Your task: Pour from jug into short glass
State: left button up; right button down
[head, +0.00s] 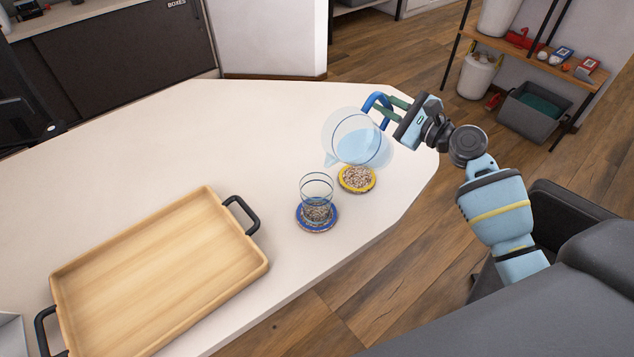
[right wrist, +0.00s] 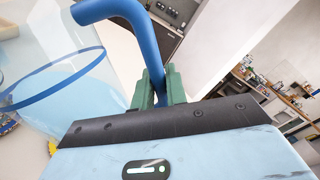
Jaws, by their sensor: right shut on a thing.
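The clear jug (head: 362,148) holds pale blue liquid and has a blue handle (head: 378,103). My right gripper (head: 393,108) is shut on that handle. The right wrist view shows its green fingers (right wrist: 160,88) on the handle (right wrist: 150,45), with the jug (right wrist: 70,85) at left. The jug appears held over a yellow-rimmed coaster (head: 357,180), its spout toward the left; its exact tilt is hard to tell. The short glass (head: 316,188) stands upright on a blue-rimmed coaster (head: 318,226), left of and nearer than the jug. I see no liquid in it. My left gripper is out of view.
A wooden tray (head: 150,275) with black handles lies left of the glass on the white table (head: 200,130). The table's edge runs close to both coasters. A dark grey chair (head: 590,250) is at right, and a shelf unit (head: 530,65) stands behind.

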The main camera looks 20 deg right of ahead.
jog(key=shift+r, duration=0.4)
jog(key=shift+a+r, duration=0.1)
jog(key=shift+r, duration=0.15)
jog(key=shift+a+r+n, duration=0.15)
jog(key=shift+r+n, duration=0.15)
jog(key=shift+n, duration=0.1)
jog(key=shift+s+a+r+n+p, duration=0.15)
jog(key=shift+a+r+n+p, duration=0.2)
jog(key=shift+r, duration=0.3)
jog(key=shift+s+a+r+n+p, duration=0.1)
jog(key=shift+s+a+r+n, duration=0.1)
jog(key=shift+r+n, duration=0.35)
jog(key=shift+s+a+r+n+p, duration=0.15)
jog(key=shift+a+r+n+p, duration=0.15)
jog(key=shift+r, duration=0.4)
dwell(5.1)
